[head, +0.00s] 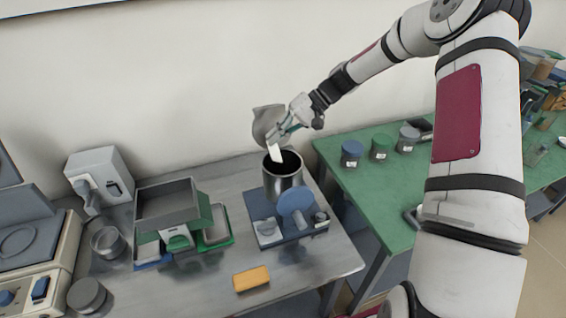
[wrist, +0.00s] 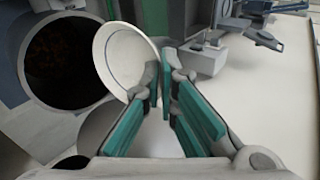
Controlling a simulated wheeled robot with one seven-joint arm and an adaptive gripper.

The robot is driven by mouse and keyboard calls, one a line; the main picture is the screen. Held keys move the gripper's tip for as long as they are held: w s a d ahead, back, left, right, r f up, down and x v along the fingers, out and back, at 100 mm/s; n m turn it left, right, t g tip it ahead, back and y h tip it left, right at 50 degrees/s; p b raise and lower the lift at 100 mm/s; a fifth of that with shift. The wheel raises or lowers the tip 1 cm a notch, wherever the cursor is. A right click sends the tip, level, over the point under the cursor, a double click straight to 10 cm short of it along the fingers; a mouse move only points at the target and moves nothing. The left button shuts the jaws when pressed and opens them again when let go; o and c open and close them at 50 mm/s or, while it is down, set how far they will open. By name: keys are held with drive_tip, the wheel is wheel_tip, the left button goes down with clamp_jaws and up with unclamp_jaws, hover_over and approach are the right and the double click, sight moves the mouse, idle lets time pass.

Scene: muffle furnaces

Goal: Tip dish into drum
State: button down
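A white shallow dish (wrist: 125,52) is gripped by its rim and tilted steeply; in the head view (head: 275,152) it shows nearly edge-on at the drum's mouth. The drum (head: 283,186) is an upright metal cylinder with a dark open top. Its round black opening (wrist: 68,58) lies left of the dish in the wrist view, partly behind it. My gripper (head: 286,130) is just above the drum, with its green fingers (wrist: 168,82) close together on the dish's rim. I cannot see anything inside the dish.
A grey bin (head: 168,206), a yellow block (head: 251,279) and a white device (head: 100,173) share the metal table. Several lidded jars stand on the green table (head: 375,180) at right.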

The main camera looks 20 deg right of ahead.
drive_tip(key=shift+w+d+y+b, duration=0.45)
drive_tip(key=shift+w+y, duration=0.05)
drive_tip(key=shift+w, duration=0.1)
drive_tip(key=shift+w+d+f+b, duration=0.1)
drive_tip(key=shift+w+b, duration=0.75)
drive_tip(key=shift+w, duration=0.5)
drive_tip(key=shift+s, duration=0.25)
drive_tip(key=shift+s+a+h+p, duration=0.6)
drive_tip(key=shift+a+h+p, duration=0.1)
drive_tip(key=shift+a+h, duration=0.25)
drive_tip(key=shift+s+a+f+h, duration=0.1)
drive_tip(key=shift+s+a+h, duration=0.45)
drive_tip(key=shift+h, duration=0.4)
drive_tip(key=shift+w+f, duration=0.1)
drive_tip(key=shift+a, duration=0.1)
